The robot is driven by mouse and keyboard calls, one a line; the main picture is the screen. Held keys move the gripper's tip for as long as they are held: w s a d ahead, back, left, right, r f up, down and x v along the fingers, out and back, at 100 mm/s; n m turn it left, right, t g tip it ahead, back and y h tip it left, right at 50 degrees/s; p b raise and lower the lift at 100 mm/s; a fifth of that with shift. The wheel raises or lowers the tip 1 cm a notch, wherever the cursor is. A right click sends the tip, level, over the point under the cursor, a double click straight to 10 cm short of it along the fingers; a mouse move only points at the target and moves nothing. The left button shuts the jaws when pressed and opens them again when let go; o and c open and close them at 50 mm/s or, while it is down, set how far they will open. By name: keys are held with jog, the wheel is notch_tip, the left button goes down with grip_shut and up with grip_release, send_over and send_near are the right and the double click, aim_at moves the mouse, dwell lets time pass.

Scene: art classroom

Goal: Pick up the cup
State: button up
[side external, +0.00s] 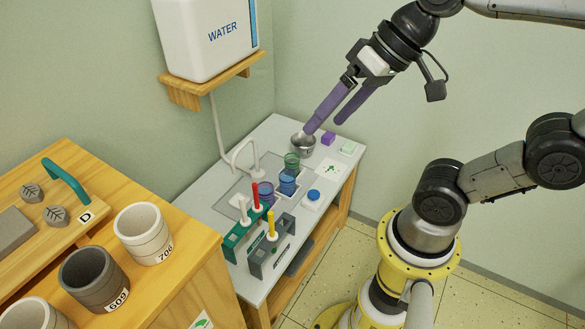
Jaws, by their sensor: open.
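My gripper (322,127), with two long purple fingers, is open and points down over the far end of the white-topped table. Its left fingertip overlaps the rim of a small metal cup (303,146) in this view; I cannot tell whether it touches. The right fingertip is to the right of the cup. Other cup-like vessels stand nearer: a green one (292,162), a blue one (287,184) and a purple one (265,194). On the wooden cabinet stand a white cup marked 706 (143,234) and a grey cup marked 609 (92,281). Which cup is meant cannot be told.
The table (232,178) has a sink with a white tap (247,157). Racks with a red-handled tool (256,194) and a yellow-handled tool (271,223) stand at the near end. A purple block (328,138) lies right of the metal cup. A water tank (205,40) hangs behind.

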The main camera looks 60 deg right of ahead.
jog(key=w+d+m+y, duration=0.2)
jog(key=w+m+y, duration=0.45)
jog(key=w, duration=1.55)
jog(key=w+d+f+m+t, duration=0.3)
jog(key=w+d+f+m, duration=0.8)
jog(key=d, duration=0.4)
jog(key=m+t+h, duration=0.3)
jog(key=m+h, duration=0.1)
jog(key=m, duration=0.5)
send_over(292, 164)
jog(key=w+d, duration=0.1)
jog(key=d, duration=0.3)
notch_tip(292, 164, down, 31)
jog(key=s+f, duration=0.1)
jog(key=f, duration=0.1)
jog(key=s+f+m, duration=0.1)
jog(key=s+f, duration=0.1)
jog(key=s+f+m, duration=0.1)
jog(key=s+f, duration=0.1)
jog(key=f, duration=0.1)
jog(key=shift+s+d+h, duration=0.15)
jog(key=shift+d+h, duration=0.1)
jog(key=shift+s+d+f, duration=0.1)
jog(key=shift+d+f, duration=0.1)
jog(key=x, duration=0.7)
jog(key=shift+r, duration=0.1)
jog(key=c, duration=1.5)
